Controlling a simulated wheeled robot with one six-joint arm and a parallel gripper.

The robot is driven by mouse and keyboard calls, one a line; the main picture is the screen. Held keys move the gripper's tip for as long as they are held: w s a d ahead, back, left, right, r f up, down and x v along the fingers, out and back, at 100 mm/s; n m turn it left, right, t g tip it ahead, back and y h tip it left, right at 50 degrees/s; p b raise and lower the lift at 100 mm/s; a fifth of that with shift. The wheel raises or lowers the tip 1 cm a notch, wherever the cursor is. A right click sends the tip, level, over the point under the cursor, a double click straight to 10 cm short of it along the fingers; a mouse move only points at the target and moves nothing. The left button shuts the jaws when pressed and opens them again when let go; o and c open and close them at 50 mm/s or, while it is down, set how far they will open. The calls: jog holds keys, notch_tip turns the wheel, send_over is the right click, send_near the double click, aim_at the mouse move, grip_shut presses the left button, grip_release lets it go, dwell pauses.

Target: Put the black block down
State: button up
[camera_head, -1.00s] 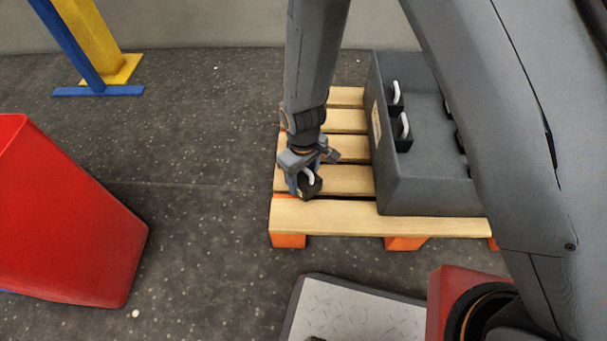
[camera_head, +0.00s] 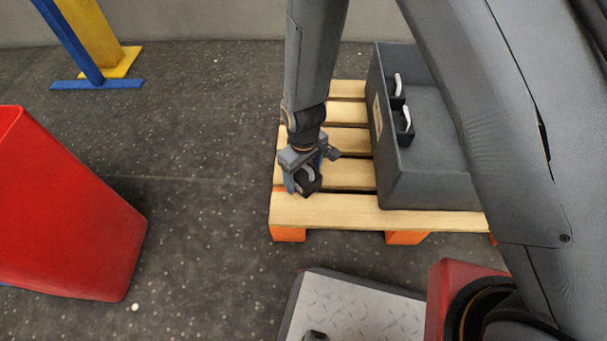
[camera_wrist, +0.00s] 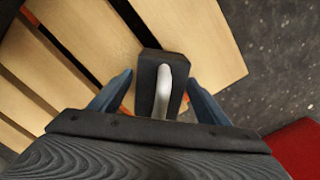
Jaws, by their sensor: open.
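The black block (camera_wrist: 149,78) has a pale curved handle on top. In the wrist view it is between the two blue fingers of my gripper (camera_wrist: 157,95), which are spread apart with gaps on both sides. In the head view my gripper (camera_head: 302,185) is low over the front left part of the wooden pallet (camera_head: 340,212), around the black block (camera_head: 309,182). The block appears to rest on the pallet slats near the left edge. Its underside is hidden.
A grey crate (camera_head: 388,155) stands on the pallet to the right, with black handled blocks (camera_head: 404,123) inside. A red bin (camera_head: 70,215) is at the left. A grey-topped platform (camera_head: 360,308) lies in front. Dark floor is clear between bin and pallet.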

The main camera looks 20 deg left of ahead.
notch_tip(320, 180, up, 13)
jog(key=p, duration=0.6)
jog(key=shift+f, duration=0.1)
jog(key=s+d+r+m+y, duration=0.15)
jog(key=s+d+r, duration=0.25)
jog(key=r, duration=0.9)
jog(key=s+d+r+m, duration=0.3)
jog(key=s+r, duration=0.2)
jog(key=r, duration=0.7)
jog(key=s+d+r, duration=0.4)
jog(key=s+r, duration=0.1)
jog(key=s, duration=0.2)
jog(key=shift+d+r+m, duration=0.2)
jog(key=shift+d+m, duration=0.2)
jog(key=shift+m, duration=0.05)
jog(key=shift+y, duration=0.25)
jog(key=d+r+m+h+p, duration=0.1)
jog(key=d+r+m+p, duration=0.2)
jog(key=d+r+p, duration=0.7)
jog(key=d+r+m+h+p, duration=0.1)
jog(key=d+r+m+p, duration=0.2)
jog(key=d+r+p, duration=0.7)
notch_tip(320, 180, up, 7)
jog(key=p, duration=1.6)
jog(key=shift+d, duration=0.25)
